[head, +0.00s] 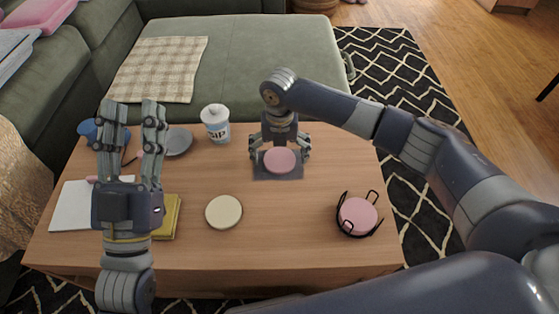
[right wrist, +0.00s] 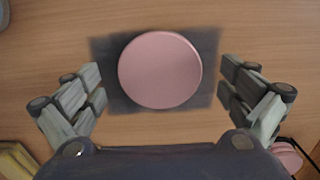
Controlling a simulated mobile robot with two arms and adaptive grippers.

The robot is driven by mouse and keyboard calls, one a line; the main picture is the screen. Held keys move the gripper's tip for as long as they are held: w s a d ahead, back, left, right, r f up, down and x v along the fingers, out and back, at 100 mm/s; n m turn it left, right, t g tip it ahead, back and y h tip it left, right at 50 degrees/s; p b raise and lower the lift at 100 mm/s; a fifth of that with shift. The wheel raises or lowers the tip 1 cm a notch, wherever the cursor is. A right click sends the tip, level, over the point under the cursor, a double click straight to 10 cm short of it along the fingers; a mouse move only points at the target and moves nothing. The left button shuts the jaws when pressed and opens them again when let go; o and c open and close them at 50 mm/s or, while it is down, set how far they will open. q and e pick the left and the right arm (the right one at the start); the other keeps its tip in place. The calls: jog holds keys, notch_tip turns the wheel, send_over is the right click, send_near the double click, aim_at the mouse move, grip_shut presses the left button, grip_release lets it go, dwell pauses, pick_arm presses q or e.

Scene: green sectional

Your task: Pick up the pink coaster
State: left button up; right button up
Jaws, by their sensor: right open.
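A round pink coaster (head: 279,160) lies on a dark grey square mat (head: 291,176) on the wooden coffee table. In the right wrist view the coaster (right wrist: 160,69) is centred on the mat (right wrist: 208,82). My right gripper (head: 280,155) is above the coaster with its fingers open on either side; in the right wrist view the fingers (right wrist: 160,85) are apart from the coaster. My left gripper (head: 133,112) is open and empty over the table's left part. Another pink disc (head: 357,215) sits in a black wire holder (head: 343,222) at the table's right.
A cream disc (head: 223,212) lies mid-table. A white cup (head: 216,124) stands at the back, beside a grey plate (head: 178,141). A yellow book (head: 168,218), white paper (head: 68,206) and a blue mug (head: 88,129) are at left. The front middle of the table is clear.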

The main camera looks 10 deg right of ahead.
jog(key=c, duration=1.2)
jog(key=shift+c, duration=0.2)
jog(key=shift+r, duration=0.1)
